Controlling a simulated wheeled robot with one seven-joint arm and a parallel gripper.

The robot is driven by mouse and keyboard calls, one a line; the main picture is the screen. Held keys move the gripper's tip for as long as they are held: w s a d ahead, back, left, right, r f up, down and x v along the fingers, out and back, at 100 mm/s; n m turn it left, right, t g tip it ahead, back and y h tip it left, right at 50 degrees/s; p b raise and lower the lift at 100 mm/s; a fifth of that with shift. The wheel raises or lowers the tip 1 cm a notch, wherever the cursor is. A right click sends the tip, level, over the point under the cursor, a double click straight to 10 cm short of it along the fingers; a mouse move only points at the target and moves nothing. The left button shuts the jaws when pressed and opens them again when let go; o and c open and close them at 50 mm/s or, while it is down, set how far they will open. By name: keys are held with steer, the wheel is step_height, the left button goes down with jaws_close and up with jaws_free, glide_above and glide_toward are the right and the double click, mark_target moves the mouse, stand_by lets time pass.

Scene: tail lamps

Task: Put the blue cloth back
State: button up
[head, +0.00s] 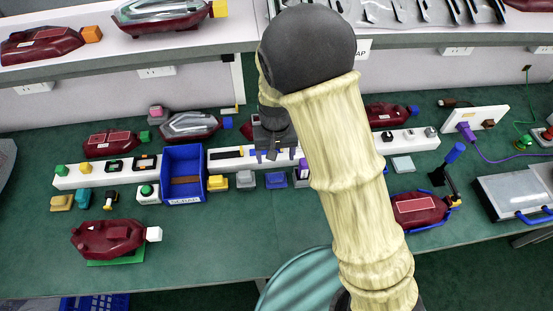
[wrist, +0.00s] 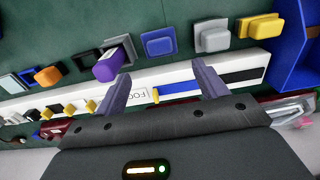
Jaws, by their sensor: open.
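A small blue pad (head: 276,180), which may be the blue cloth, lies on the green bench in front of the white rail (head: 222,164). It also shows in the wrist view (wrist: 160,42), beyond my fingertips and apart from them. My gripper (head: 272,155) is open and empty, over the rail. In the wrist view its two fingers (wrist: 161,82) stand on either side of a blue strip (wrist: 180,89) in the rail, beside a label reading "FOG". A black strip (wrist: 240,78) lies along from it.
A blue bin (head: 184,199) stands left of the gripper. Grey (head: 245,180) and yellow (head: 217,183) pads lie between bin and blue pad. A purple-capped piece (wrist: 108,65) stands close to one finger. Red lamps stand behind and in front. The front bench is mostly clear.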

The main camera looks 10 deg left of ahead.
stand_by(0.7)
steer(key=s+d+r+m+t, duration=0.1)
steer(key=s+d+r, duration=0.2)
steer(key=d, duration=0.4)
steer(key=s+d+r+m, duration=0.1)
steer(key=s+d+r, duration=0.2)
steer(key=d, duration=0.4)
steer(key=s+d+r+m+t, duration=0.1)
steer(key=s+d+r, duration=0.3)
steer(key=d, duration=0.4)
steer(key=shift+r+t, duration=0.3)
steer(key=shift+r, duration=0.2)
steer(key=shift+s+a, duration=0.1)
